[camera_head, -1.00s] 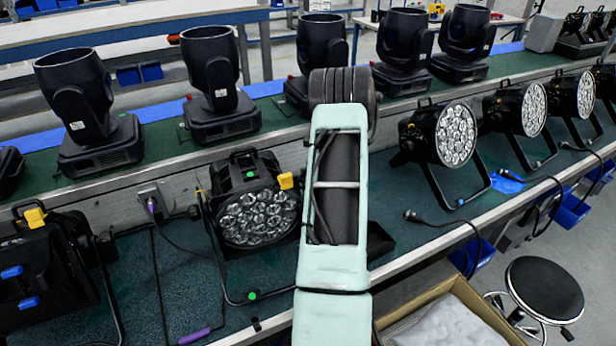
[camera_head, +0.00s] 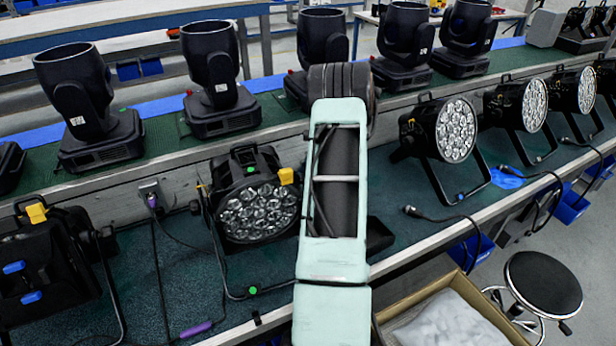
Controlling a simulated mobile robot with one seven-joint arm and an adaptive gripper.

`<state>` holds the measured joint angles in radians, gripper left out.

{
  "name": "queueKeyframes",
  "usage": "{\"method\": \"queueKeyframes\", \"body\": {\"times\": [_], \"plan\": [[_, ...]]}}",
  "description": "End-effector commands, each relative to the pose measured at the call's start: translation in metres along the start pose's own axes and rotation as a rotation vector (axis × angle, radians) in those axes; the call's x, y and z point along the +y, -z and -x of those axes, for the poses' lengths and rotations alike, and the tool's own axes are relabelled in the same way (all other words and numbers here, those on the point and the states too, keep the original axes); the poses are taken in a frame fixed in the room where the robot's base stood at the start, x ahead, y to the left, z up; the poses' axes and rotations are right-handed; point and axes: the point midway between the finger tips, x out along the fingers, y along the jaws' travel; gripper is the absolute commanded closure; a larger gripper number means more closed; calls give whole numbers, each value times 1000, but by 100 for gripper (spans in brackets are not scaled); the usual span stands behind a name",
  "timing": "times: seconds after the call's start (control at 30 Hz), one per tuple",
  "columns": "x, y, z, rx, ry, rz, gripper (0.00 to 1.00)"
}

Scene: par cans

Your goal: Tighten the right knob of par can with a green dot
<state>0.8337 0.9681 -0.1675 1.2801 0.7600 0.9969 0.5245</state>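The par can with a green dot (camera_head: 258,212) stands on the bench left of my arm, its round face of lenses turned forward. One green dot (camera_head: 251,170) is on its top and another (camera_head: 253,291) is low on its bracket. A yellow part (camera_head: 287,176) sits at its upper right edge. A dark knob (camera_head: 195,207) shows at its left side. The right knob cannot be made out; my arm covers the area just right of the can. My gripper is not in view; only pale green and black arm links show.
Another par can (camera_head: 45,265) with yellow and blue parts stands at the left. Several lit-face par cans (camera_head: 453,130) stand to the right. Moving-head lights (camera_head: 90,105) line the back shelf. A cable with a purple sleeve (camera_head: 195,330) lies in front. A box (camera_head: 450,305) and stool (camera_head: 543,285) are front right.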

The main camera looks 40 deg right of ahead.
Motion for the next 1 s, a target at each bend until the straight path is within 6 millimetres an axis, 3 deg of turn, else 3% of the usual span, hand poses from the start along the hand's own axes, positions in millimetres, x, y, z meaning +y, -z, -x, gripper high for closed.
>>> {"method": "queueKeyframes", "body": {"times": [0.17,0.6,0.8,1.0], "plan": [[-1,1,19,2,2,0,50],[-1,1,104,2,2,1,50],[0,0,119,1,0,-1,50],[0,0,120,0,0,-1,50]]}}
